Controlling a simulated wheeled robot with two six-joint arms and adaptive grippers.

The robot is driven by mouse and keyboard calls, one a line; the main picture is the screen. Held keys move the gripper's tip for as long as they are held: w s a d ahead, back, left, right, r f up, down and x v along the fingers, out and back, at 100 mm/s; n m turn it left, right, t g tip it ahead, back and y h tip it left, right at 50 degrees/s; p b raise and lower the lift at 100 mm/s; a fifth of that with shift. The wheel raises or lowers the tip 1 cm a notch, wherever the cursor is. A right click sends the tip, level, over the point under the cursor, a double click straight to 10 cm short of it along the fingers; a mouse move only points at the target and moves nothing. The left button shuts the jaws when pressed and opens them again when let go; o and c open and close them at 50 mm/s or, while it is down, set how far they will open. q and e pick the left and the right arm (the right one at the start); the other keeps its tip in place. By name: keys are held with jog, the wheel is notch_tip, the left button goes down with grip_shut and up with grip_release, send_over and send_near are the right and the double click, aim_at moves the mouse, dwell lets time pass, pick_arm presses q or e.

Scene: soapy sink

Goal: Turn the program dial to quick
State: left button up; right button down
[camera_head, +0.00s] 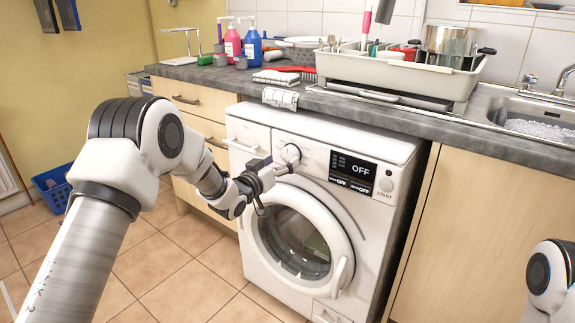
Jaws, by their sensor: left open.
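The white washing machine (230,128) stands under the grey counter, with its round door (306,244) shut. Its program dial (291,154) is a round white knob on the upper front panel, left of the display. The display (352,171) reads OFF, with a START button to its right. My left gripper (280,172) is open at the dial's lower left, its fingers close to the knob. I cannot tell whether they touch it. The dial's pointer is too small to read. Of my right arm only a link shows at the lower right edge; its gripper is out of view.
A dish rack (396,72) stands on the counter above the machine, beside a sink (530,122) with suds. Bottles (253,45) and a folded cloth (277,78) are to the left. A blue basket (55,186) sits on the tiled floor. The floor before the machine is clear.

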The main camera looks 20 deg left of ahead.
aim_at(290, 155)
pick_arm(q)
jog(key=x, duration=0.2)
jog(key=shift+w+f, duration=0.2)
jog(key=shift+w, duration=0.1)
jog(key=shift+w+r, duration=0.1)
jog(key=shift+w, duration=0.1)
jog(key=c, duration=1.2)
